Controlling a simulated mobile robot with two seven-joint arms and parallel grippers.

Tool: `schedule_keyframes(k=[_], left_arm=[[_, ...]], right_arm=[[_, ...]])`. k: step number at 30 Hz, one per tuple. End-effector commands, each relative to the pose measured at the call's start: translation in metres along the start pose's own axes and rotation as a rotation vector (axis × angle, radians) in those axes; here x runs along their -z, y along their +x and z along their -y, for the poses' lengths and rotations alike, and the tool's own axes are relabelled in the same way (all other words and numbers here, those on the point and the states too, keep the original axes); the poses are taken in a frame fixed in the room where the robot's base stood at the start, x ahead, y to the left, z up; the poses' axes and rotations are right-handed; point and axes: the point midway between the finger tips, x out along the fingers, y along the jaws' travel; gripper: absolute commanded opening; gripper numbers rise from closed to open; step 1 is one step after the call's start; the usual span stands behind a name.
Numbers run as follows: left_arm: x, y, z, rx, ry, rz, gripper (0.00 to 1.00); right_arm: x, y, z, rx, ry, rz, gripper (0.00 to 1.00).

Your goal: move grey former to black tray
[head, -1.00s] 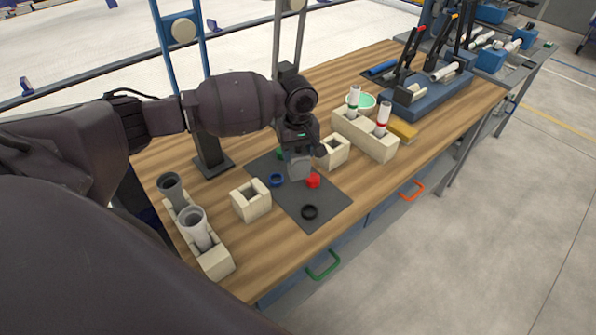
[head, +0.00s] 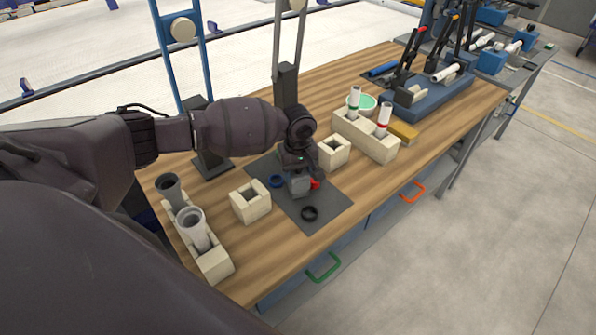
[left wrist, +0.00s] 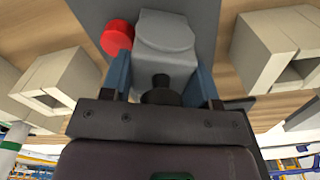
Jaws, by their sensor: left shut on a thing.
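The grey former (head: 299,186) is a small block with a rounded top, held in my left gripper (head: 300,168) over the dark flat mat (head: 328,208). I take this mat to be the black tray. In the left wrist view the former (left wrist: 165,38) sits between the two blue-grey fingers of the gripper (left wrist: 163,75). Whether its underside touches the mat cannot be told. The mat (left wrist: 205,12) also shows behind it there. My right gripper is not in view.
A red piece (head: 315,184) lies right beside the former, partly hidden. Cream hollow blocks stand left (head: 250,203) and right (head: 333,152). A holder (head: 212,262) with grey tubes is far left.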

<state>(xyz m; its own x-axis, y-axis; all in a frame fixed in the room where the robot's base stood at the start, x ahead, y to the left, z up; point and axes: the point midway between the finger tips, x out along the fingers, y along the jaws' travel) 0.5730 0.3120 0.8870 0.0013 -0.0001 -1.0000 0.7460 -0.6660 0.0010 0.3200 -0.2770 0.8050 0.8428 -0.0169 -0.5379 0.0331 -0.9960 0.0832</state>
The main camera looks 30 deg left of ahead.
Motion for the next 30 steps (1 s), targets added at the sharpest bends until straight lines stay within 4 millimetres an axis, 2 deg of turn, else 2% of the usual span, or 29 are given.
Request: schedule_keyframes(k=[3,4,9,20,23,30], left_arm=[[0.000,0.001,-0.001,-0.001,0.000,-0.001,0.14],[0.000,0.002,0.000,0.000,0.000,0.000,0.58],[0.000,0.002,0.000,0.000,0.000,0.000,0.81],[0.000,-0.004,0.000,0.000,-0.001,0.000,0.81],[0.001,-0.016,0.000,-0.001,-0.001,-0.001,0.81],[0.000,-0.062,0.000,-0.001,0.001,-0.002,0.81]], right_arm=[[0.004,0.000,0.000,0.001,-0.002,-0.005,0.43],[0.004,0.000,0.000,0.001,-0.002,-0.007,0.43],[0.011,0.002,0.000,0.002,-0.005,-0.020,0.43],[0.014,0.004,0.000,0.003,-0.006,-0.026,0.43],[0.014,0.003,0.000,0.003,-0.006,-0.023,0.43],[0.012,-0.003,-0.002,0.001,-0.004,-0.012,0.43]])
